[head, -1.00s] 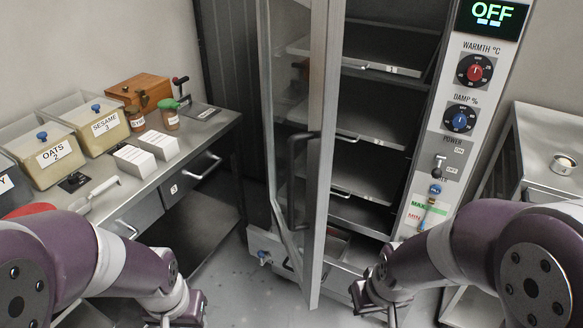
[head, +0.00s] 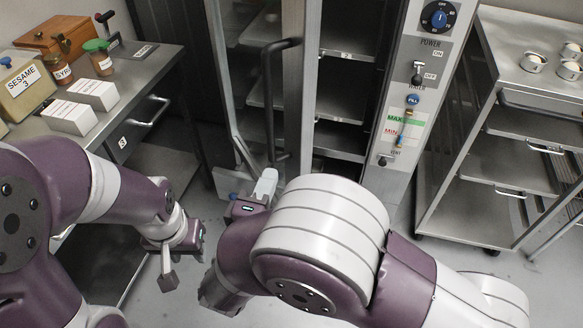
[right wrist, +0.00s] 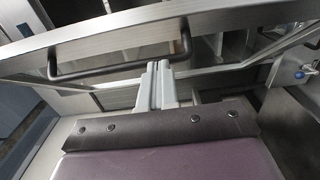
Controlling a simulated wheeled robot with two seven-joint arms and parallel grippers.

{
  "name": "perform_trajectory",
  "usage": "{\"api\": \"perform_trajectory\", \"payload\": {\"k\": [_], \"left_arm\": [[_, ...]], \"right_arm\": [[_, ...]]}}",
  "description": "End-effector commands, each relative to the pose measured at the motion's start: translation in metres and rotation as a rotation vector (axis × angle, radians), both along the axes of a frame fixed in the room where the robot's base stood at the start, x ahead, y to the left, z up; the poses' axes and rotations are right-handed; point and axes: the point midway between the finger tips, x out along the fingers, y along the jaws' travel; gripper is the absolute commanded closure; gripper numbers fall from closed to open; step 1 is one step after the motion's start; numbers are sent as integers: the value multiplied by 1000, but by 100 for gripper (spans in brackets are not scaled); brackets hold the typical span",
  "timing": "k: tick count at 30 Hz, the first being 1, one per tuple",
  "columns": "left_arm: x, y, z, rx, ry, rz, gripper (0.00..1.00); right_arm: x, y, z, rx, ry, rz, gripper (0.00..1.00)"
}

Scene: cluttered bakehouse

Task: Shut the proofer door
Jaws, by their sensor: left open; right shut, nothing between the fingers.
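The proofer door (head: 299,95) is a glazed panel in a metal frame, standing open with shelves visible to its right. Its dark bar handle (head: 267,95) is on the door's left-hand face; in the right wrist view the handle (right wrist: 118,66) runs across the door frame (right wrist: 225,68). My right gripper (head: 265,184) is shut and empty, just below the handle's lower end. In the right wrist view its fingertips (right wrist: 157,68) are beside the handle's right end, close to the frame; I cannot tell whether they touch. My left gripper (head: 168,281) is open and empty, low at the left, apart from the door.
The proofer's control panel (head: 408,100) is right of the opening. A steel rack (head: 510,96) with small tins on top stands at the right. A steel bench (head: 150,75) with jars, boxes and a wooden case is at the left. Some floor (head: 180,305) is clear below my left gripper.

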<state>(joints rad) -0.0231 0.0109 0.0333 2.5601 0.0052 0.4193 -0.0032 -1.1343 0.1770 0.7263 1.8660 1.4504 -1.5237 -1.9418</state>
Motion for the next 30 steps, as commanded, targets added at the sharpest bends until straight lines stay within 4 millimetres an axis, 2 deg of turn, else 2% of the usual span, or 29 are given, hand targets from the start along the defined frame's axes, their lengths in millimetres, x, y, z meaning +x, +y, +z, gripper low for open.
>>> {"api": "perform_trajectory", "payload": {"k": [1,5,9,15,30], "left_arm": [[0,0,-12,0,0,0,57],[0,0,-26,0,0,0,57],[0,0,-39,0,0,0,57],[0,0,-44,0,0,0,57],[0,0,-39,0,0,0,57]], "right_arm": [[10,-5,-6,2,-3,-6,100],[35,-13,-5,3,-3,-4,100],[44,-33,-4,2,-2,-2,100],[50,-45,0,2,-2,1,100],[55,-51,2,-1,0,10,100]]}}
